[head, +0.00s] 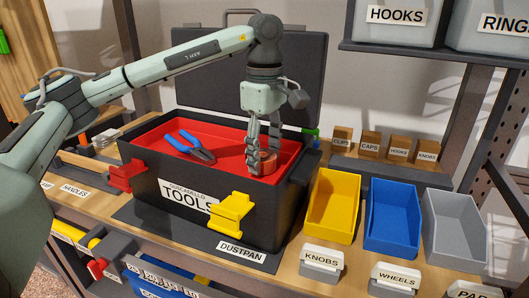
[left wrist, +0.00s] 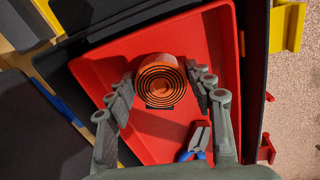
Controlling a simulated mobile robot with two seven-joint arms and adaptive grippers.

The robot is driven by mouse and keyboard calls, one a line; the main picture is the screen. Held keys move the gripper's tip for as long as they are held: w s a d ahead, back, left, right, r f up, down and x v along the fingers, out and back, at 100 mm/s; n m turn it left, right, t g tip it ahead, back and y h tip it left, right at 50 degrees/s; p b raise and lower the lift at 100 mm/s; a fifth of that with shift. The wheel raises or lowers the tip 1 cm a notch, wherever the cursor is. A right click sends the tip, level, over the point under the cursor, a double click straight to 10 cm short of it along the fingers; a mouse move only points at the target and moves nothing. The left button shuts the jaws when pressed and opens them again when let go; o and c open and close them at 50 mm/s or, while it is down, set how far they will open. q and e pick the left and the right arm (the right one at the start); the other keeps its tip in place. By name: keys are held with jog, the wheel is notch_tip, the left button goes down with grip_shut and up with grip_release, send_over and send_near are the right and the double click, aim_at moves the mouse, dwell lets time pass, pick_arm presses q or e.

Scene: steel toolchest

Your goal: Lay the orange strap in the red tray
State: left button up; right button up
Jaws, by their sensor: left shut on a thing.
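The orange strap (head: 266,163) is a coiled roll at the right end of the red tray (head: 228,128), inside the tray's outline. In the left wrist view the strap (left wrist: 160,82) shows its dark spiral end, between the fingers. My left gripper (head: 260,158) points down into the tray and is shut on the strap; its fingers show on both sides of it in the left wrist view. I cannot tell whether the strap touches the tray floor. My right gripper is not in view.
Blue-handled pliers (head: 190,146) lie in the tray left of the strap. The tray sits in a black toolbox (head: 155,190) with yellow and red latches and a raised lid. Yellow (head: 333,205), blue (head: 392,215) and grey (head: 455,228) bins stand to the right.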

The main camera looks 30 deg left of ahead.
pick_arm(q)
jog(key=shift+f, duration=0.1)
jog(key=o, duration=1.2)
